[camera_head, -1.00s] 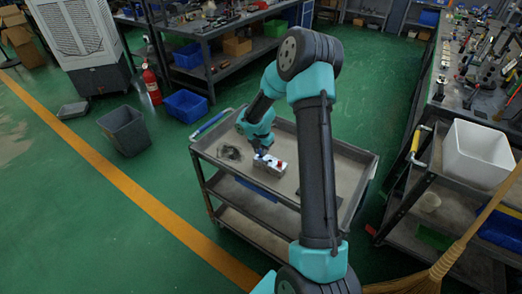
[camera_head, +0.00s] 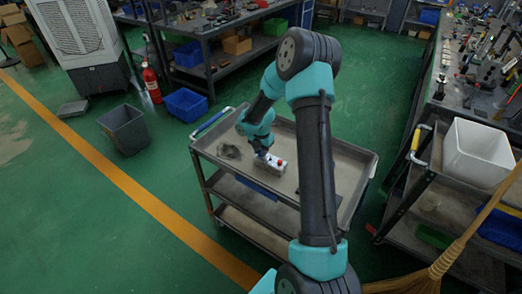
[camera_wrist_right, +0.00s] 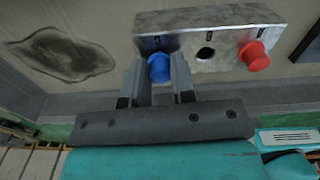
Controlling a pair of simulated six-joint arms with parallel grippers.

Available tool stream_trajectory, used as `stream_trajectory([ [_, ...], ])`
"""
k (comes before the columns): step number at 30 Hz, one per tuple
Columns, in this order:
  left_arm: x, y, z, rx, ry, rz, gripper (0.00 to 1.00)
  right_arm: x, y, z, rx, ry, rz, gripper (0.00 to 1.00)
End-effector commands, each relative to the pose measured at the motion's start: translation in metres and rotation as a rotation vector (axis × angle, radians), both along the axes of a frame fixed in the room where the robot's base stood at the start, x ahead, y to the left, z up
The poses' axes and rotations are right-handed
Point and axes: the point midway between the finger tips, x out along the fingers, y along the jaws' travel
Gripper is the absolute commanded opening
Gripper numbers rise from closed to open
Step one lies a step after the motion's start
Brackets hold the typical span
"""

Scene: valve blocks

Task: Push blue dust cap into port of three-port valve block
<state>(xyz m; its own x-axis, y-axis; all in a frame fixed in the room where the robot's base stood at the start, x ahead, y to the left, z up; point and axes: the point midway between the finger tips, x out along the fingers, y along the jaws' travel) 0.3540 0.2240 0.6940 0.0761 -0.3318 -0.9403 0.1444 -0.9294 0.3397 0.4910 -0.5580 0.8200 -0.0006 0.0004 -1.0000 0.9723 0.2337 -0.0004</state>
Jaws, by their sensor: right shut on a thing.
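The valve block (camera_wrist_right: 216,38) is a grey metal bar with a row of three marked ports; it also shows on the cart in the head view (camera_head: 271,168). A red cap (camera_wrist_right: 254,55) sits on its right port. The middle port (camera_wrist_right: 206,53) is an open dark hole. My right gripper (camera_wrist_right: 158,83) is shut on the blue dust cap (camera_wrist_right: 159,68), which is at the left port against the block's face. I cannot tell how deep the cap sits, as it hides the port. In the head view my right gripper (camera_head: 264,153) is at the block's left end. My left gripper is not in view.
The block stands on the top tray of a grey cart (camera_head: 330,160) with raised rims. A dark stain-like patch (camera_wrist_right: 62,52) lies left of the block. A white bin (camera_head: 478,153) stands on another cart at the right.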

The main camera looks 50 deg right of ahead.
Motion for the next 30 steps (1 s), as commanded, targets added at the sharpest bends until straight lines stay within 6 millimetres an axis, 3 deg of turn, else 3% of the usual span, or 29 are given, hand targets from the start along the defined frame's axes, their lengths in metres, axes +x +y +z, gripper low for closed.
stream_trajectory([
  [22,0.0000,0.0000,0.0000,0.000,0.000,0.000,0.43,0.0000,0.0000,-0.0070,0.000,0.000,0.000,0.07],
  [23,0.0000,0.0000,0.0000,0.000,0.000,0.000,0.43,0.0000,-0.0001,-0.0069,0.000,0.000,0.000,0.26],
  [30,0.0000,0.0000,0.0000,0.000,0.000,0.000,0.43,0.0000,-0.0001,-0.0068,0.000,0.000,0.000,0.49],
])
